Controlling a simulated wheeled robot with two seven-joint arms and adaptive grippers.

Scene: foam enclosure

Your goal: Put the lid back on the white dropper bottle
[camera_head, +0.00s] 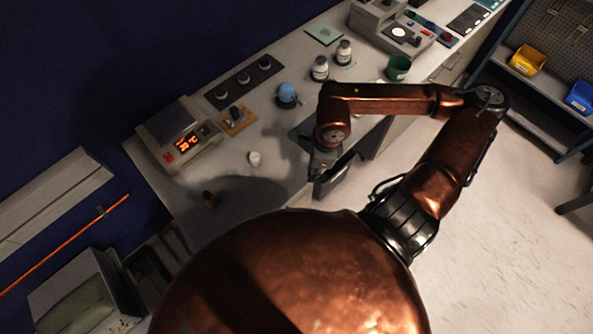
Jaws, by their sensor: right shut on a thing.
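A small white bottle (254,158), which looks like the dropper bottle, stands on the bench left of my right gripper. Its top is too small to make out clearly. My right gripper (316,182) points down near the bench's front edge, to the right of the white bottle and apart from it. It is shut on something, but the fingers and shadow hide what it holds. I cannot make out the lid anywhere. My left gripper is not in view.
A small dark bottle (209,198) stands in shadow near the left end. A device with a red display (187,141), a wooden block (236,120), a blue round object (287,94), two labelled bottles (320,69) and a green cup (397,67) stand farther back.

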